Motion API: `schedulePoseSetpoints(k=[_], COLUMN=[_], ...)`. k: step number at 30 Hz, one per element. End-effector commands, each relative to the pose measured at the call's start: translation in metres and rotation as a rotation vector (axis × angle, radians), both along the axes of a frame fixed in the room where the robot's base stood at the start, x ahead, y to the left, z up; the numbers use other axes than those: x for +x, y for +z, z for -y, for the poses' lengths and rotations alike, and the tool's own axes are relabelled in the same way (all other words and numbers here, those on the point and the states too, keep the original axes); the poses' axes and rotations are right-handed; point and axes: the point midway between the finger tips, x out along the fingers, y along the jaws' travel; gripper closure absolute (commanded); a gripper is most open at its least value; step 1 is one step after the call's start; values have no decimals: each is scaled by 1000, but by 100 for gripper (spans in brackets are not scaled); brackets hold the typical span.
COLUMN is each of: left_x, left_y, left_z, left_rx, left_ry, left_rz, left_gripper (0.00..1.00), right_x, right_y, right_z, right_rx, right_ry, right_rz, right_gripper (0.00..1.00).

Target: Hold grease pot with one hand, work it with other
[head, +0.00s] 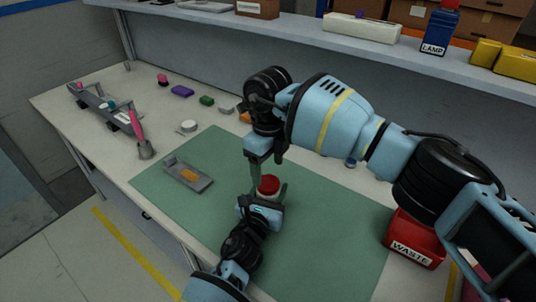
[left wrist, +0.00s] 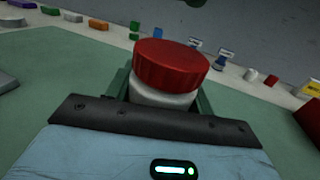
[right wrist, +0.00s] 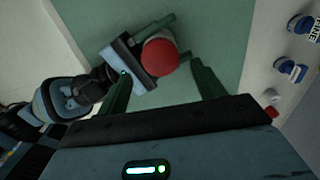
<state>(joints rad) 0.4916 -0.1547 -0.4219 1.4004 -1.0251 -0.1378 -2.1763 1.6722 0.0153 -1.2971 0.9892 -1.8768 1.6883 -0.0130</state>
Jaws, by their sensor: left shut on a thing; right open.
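The grease pot is a white jar with a red lid (head: 268,185), upright over the green mat (head: 330,240). In the left wrist view its lid (left wrist: 170,66) and part of its white body (left wrist: 163,98) show. My left gripper (head: 268,198) is shut around the white body from the near side. The lid stands clear above its fingers. My right gripper (head: 264,172) is open and points down above the pot. In the right wrist view the red lid (right wrist: 160,57) lies just beyond the open fingers, which appear apart from it.
A grey tray with an orange piece (head: 187,175) lies on the mat's left part. A pink-handled brush in a grey holder (head: 146,150) and a white round piece (head: 188,127) stand further left. A red waste bin (head: 414,240) is at the right. A shelf (head: 300,32) runs along the back.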

Motion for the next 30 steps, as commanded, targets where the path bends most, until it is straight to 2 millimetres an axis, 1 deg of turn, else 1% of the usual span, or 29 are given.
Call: schedulePoseSetpoints(k=[1,3,9,14,22,30], left_x=[0,0,0,0,0,0], left_y=[-1,-1,-1,-1,-1,-1], left_z=[0,0,0,0,0,0], left_rx=[0,0,0,0,0,0], left_ry=[0,0,0,0,0,0], left_rz=[-1,-1,-1,-1,-1,-1], left_gripper=[100,100,100,100,100,100], right_x=[0,-1,0,0,0,0], right_y=[-9,-19,-39,-46,-46,-46], right_z=[0,0,0,0,0,0], right_rx=[-2,-1,-1,0,-1,-1], right_ry=[-1,-1,-1,0,0,0], right_rz=[-3,-3,-1,0,1,1], right_gripper=[32,32,32,32,32,67])
